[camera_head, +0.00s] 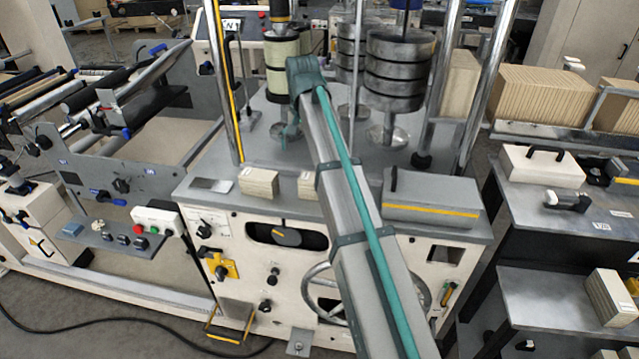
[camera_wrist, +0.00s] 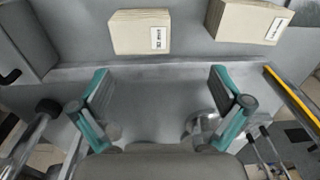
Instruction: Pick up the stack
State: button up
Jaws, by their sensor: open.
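Two small cream stacks with white labels lie on the front ledge of the grey machine top. The left one (camera_head: 259,183) is in full view in the head view; the other stack (camera_head: 309,185) is partly hidden by my arm. In the wrist view, one stack (camera_wrist: 138,33) lies ahead of the fingers, left of centre, and another stack (camera_wrist: 243,20) lies at upper right. The frames do not show which one the task means. My gripper (camera_wrist: 160,78) is open and empty, over bare grey surface, with both stacks beyond its teal fingertips. It also shows in the head view (camera_head: 290,131).
A grey box with a yellow stripe (camera_head: 432,200) sits right of the stacks on the ledge. Metal weight discs (camera_head: 399,75), a cream roll (camera_head: 283,65) and upright posts (camera_head: 222,80) stand around my arm. A side table (camera_head: 600,215) is at right.

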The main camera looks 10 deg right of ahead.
aim_at(314, 177)
jog(key=d, duration=0.1)
jog(key=s+d, duration=0.1)
jog(key=d, duration=0.1)
jog(key=shift+f, duration=0.15)
jog(key=shift+a+f+p, duration=0.15)
jog(key=shift+f+p, duration=0.75)
jog(key=shift+f, duration=1.6)
jog(key=shift+a+f+p, duration=0.1)
jog(key=shift+f+p, duration=0.8)
jog(key=shift+f, duration=1.6)
jog(key=c, duration=0.9)
jog(key=shift+o, duration=0.2)
jog(key=shift+r, duration=0.15)
